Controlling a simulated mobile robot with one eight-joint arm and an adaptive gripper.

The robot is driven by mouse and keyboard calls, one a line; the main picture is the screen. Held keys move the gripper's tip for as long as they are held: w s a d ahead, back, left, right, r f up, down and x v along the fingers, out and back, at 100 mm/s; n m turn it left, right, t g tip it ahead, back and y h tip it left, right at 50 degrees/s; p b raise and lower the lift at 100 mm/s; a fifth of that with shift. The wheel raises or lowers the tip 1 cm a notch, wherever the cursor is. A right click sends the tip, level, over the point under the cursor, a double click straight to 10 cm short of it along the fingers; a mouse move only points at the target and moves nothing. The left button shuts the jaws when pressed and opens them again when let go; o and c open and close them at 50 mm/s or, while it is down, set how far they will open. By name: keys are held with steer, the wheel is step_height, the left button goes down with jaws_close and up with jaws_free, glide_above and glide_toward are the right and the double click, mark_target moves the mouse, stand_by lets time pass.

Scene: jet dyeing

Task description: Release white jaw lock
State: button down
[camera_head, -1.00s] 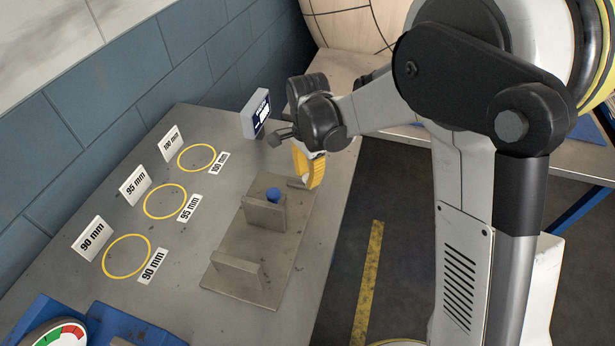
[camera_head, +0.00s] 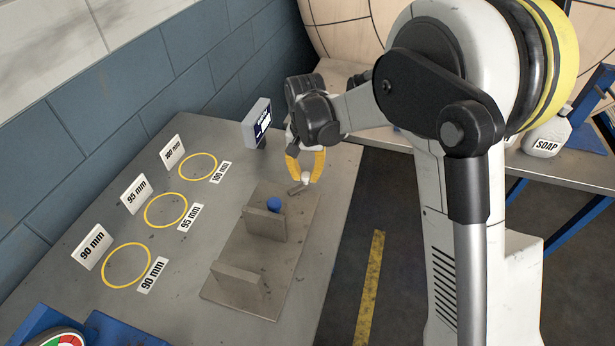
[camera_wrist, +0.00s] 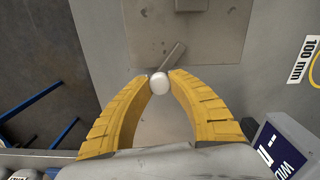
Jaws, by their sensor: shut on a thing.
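The white jaw lock (camera_wrist: 160,83) is a small round white knob, seen between my gripper's yellow fingertips in the wrist view. A short grey lever or bar (camera_wrist: 172,57) extends from beside it. In the head view the white knob (camera_head: 306,178) shows below the yellow fingers. My gripper (camera_wrist: 159,79) is shut on the knob, a fingertip on each side. The grey metal fixture plate (camera_head: 225,287) carries two upright blocks, and a blue knob (camera_head: 274,203) sits at the far block. The contact with the plate below the white knob is partly hidden.
Yellow rings (camera_head: 126,265) with size signs mark the table's left side. A blue stand with a dial (camera_head: 60,338) is at the lower left. A soap container (camera_head: 546,134) stands at the right.

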mark_target(304, 174)
steer(key=shift+w+a+n, duration=0.2)
steer(key=shift+w+n, duration=0.05)
steer(key=shift+n, duration=0.45)
steer(key=c, duration=1.2)
jaws_free()
steer(key=shift+o, duration=0.2)
step_height(304, 174, up, 12)
